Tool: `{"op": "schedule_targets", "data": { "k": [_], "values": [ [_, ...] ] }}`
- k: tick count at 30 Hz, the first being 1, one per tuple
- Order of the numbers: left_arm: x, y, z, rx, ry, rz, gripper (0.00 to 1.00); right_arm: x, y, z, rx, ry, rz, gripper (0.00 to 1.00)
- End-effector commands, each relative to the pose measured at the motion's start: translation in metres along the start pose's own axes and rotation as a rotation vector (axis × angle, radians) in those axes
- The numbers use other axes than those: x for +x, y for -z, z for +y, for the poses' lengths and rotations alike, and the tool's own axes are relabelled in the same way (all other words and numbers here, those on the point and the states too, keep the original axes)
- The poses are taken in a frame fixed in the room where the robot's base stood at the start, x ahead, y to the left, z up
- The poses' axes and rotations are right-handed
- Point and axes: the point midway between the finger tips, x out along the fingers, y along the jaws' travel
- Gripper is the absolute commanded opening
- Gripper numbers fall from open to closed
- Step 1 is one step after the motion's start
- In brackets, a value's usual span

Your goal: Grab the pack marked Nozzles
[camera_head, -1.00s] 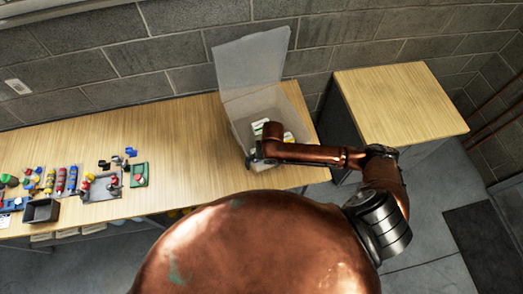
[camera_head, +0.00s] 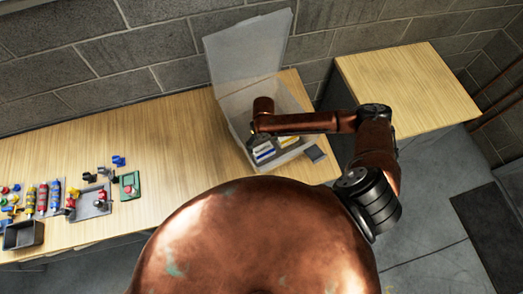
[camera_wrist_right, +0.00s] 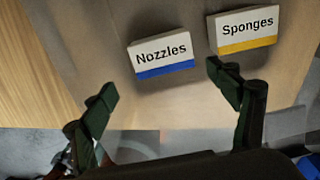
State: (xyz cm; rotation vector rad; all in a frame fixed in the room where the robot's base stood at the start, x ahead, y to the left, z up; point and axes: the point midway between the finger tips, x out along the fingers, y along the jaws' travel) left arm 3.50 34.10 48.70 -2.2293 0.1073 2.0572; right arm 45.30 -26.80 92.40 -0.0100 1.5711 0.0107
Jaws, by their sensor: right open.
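The Nozzles pack (camera_wrist_right: 161,54) is a white block with a blue band, and its label is readable in the right wrist view. It lies in a translucent bin (camera_head: 234,101). In the head view a blue-banded white pack (camera_head: 264,153) shows there, just below my right forearm. The white Sponges pack (camera_wrist_right: 244,32) with a yellow band lies to its right, apart from it. My right gripper (camera_wrist_right: 162,76) is open and empty, its two dark fingers spread on the near side of the Nozzles pack. In the head view its fingers are hard to make out. My left gripper is out of view.
The bin's raised lid (camera_head: 249,45) stands at the back by the block wall. Coloured parts and a dark tray (camera_head: 23,235) are at the left. The table (camera_head: 170,140) between is clear.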

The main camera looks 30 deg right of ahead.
Motion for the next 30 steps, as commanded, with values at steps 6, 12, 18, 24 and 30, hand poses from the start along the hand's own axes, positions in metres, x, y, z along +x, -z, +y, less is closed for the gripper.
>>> {"op": "schedule_targets", "data": {
  "k": [6,12,18,24,30],
  "values": [
    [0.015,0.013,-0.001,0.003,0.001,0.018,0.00,0.018,0.002,-0.002,0.004,0.000,0.002,0.81],
    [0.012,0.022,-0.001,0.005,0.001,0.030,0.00,0.037,0.003,-0.004,0.008,-0.001,0.003,0.81],
    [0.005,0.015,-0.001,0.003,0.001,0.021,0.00,0.060,0.005,-0.006,0.009,0.000,0.004,0.81],
    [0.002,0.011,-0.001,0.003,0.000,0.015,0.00,0.087,0.004,-0.006,0.005,0.000,0.002,0.81],
    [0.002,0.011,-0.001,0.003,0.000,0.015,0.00,0.093,0.004,-0.006,0.004,0.001,0.001,0.81]
  ]
}}
